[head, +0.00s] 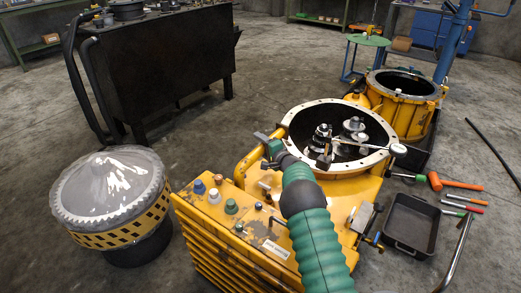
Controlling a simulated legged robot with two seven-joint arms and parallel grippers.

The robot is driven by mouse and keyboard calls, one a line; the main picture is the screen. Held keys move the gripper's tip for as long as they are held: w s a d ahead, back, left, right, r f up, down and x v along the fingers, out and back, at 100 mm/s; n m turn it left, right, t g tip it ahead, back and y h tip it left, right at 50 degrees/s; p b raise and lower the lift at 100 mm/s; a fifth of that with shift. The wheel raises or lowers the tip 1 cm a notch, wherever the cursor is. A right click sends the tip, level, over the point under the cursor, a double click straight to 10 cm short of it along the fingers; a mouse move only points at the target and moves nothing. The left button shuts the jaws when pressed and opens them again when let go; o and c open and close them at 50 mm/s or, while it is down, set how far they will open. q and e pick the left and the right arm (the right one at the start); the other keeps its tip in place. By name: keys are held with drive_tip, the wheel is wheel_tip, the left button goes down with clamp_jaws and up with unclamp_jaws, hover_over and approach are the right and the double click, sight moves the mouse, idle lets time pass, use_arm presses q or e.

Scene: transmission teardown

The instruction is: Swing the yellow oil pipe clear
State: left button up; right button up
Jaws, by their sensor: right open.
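My right arm, in a green ribbed sleeve, reaches in from the bottom of the head view. My right gripper (264,151) is open beside the left rim of the yellow transmission housing (345,205). I see nothing between its fingers. The housing has a pale round flange (297,112) with bolt holes, and dark and metallic shafts and gears (323,138) stand inside it. I cannot make out the yellow oil pipe for certain; my arm hides part of the housing. My left gripper is not in view.
A plastic-covered round part (110,185) stands at left. A black bench (160,65) is behind it. A second yellow housing (400,112) stands at back right. A black tray (411,224) and an orange-handled hammer (455,184) lie at right. Open floor lies between bench and housing.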

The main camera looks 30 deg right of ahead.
drive_tip(key=shift+w, duration=0.1)
drive_tip(key=c, duration=1.2)
clamp_jaws()
